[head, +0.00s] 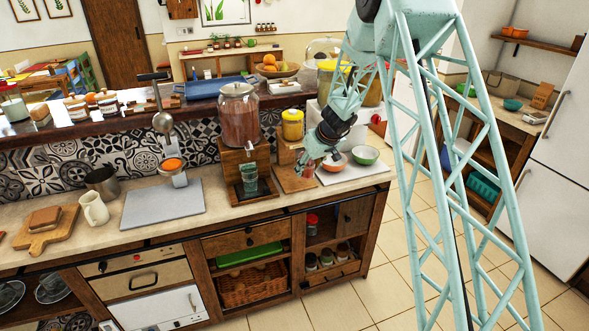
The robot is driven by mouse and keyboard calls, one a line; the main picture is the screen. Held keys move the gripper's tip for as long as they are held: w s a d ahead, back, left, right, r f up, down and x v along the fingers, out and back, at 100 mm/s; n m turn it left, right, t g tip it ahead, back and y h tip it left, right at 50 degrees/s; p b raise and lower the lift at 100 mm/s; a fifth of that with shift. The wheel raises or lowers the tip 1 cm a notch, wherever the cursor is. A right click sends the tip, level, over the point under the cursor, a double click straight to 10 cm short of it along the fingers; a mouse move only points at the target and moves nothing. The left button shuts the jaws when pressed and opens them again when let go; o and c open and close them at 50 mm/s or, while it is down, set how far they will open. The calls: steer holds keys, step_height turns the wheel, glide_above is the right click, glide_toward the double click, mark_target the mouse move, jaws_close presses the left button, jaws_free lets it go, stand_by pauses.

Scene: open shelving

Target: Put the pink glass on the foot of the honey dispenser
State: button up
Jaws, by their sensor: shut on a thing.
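The honey dispenser (240,115) is a big clear jar of reddish-brown content with a metal lid, set on a wooden stand with a tap. A greenish see-through glass (250,179) stands on its wooden foot (237,195), under the tap. My gripper (304,167) is to the right of the dispenser, low over the counter, beside a wooden stand (290,182). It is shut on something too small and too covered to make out. I cannot make out a pink glass anywhere in the head view.
A yellow jar (292,125) stands behind. A grey slab (160,206) lies left of the dispenser. The counter's front strip is narrow.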

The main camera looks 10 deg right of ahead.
steer(key=shift+w+a+f+p, duration=0.4)
steer(key=shift+w+f, duration=0.15)
steer(key=shift+w, duration=0.5)
steer(key=shift+w+a+f+p, duration=0.35)
steer(key=shift+w+f, duration=0.25)
steer(key=shift+w, duration=0.45)
steer(key=shift+w+a+f+p, duration=0.35)
steer(key=shift+w+f, duration=0.2)
steer(key=shift+w, duration=0.5)
steer(key=shift+a, duration=0.1)
steer(key=shift+w+a+f+p, duration=0.15)
steer(key=shift+w+f, duration=0.05)
steer(key=shift+w, duration=0.2)
steer(key=shift+w+a+f+p, duration=0.1)
steer(key=shift+w+f+p, duration=0.1)
steer(key=shift+w, duration=0.15)
steer(key=shift+w+a+f, duration=0.25)
steer(key=shift+w+f, duration=0.5)
steer(key=shift+f, duration=0.05)
steer(key=shift+f, duration=0.15)
steer(key=o, duration=0.5)
steer(key=shift+c, duration=0.2)
steer(key=o, duration=0.5)
